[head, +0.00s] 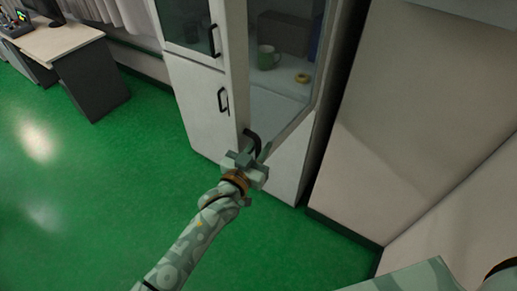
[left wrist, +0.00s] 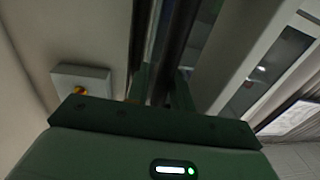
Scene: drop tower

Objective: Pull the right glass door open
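The right glass door (head: 237,70) of the white cabinet stands partly open, swung out toward me from its right side. Its dark handle (head: 252,138) is low on the door's free left edge. My left gripper (head: 260,153) is at this handle. In the left wrist view the dark handle bar (left wrist: 168,55) runs between the two green fingers (left wrist: 163,88), which look closed around it. The exact contact is dim and partly hidden. My right gripper is not in view.
The left glass door (head: 187,25) is closed, with a lower white door (head: 203,105) below. Through the right door's glass show a green mug (head: 267,58) and a yellow ring (head: 302,78). A wall panel (head: 400,110) stands right. Green floor (head: 110,190) is free on the left.

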